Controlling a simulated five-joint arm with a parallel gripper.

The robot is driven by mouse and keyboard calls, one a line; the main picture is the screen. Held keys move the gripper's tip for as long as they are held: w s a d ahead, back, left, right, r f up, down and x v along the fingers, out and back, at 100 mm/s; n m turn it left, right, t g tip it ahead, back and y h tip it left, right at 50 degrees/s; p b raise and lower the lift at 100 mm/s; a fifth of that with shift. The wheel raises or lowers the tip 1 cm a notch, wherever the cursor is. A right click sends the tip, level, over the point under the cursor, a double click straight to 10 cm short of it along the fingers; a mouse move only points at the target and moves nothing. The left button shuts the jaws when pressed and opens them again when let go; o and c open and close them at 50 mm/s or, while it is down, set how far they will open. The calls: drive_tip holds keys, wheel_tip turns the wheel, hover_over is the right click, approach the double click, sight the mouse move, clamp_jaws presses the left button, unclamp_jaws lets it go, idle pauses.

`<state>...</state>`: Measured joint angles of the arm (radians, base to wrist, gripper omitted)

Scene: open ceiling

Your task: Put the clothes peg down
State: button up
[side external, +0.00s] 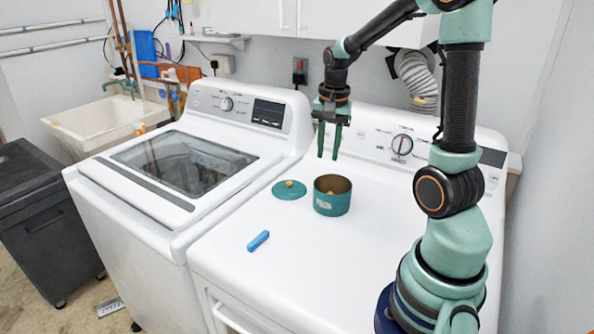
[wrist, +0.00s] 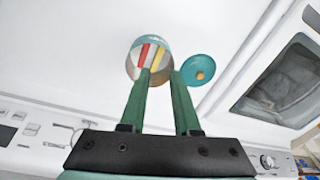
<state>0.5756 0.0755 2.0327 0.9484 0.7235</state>
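My gripper (side external: 328,155) is in the air above and behind the teal tin, with its green fingers pointing down. The wrist view shows its fingers (wrist: 160,73) apart, with nothing visibly held between them. The open teal tin (side external: 332,203) stands on the white machine top. In the wrist view, narrow red and yellow pieces (wrist: 152,58) show inside the tin (wrist: 133,66); I cannot tell if they are clothes pegs. A small blue oblong piece (side external: 258,241) lies on the machine top, front left of the tin. It may be the clothes peg; its details are too small to tell.
The round teal lid (side external: 289,190) with a tan knob lies flat, left of the tin. A washing machine (side external: 190,160) stands to the left, across a narrow gap. A control panel (side external: 400,143) rises behind the tin. The machine top is clear right of the blue piece.

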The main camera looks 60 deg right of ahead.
drive_tip(key=s+a+r+n+t, duration=0.1)
drive_tip(key=a+r+n+t, duration=0.1)
drive_tip(key=a+r+n, duration=0.2)
drive_tip(key=s+a+r+n+t, duration=0.1)
drive_tip(key=a+r+n+t, duration=0.1)
drive_tip(key=a+n, duration=0.8)
drive_tip(key=a+r, duration=0.1)
drive_tip(key=a, duration=0.5)
drive_tip(key=shift+s+a+r+n+t+y, duration=0.15)
drive_tip(key=shift+s+r+n+t+y, duration=0.15)
drive_tip(key=shift+s+r+n+t, duration=0.1)
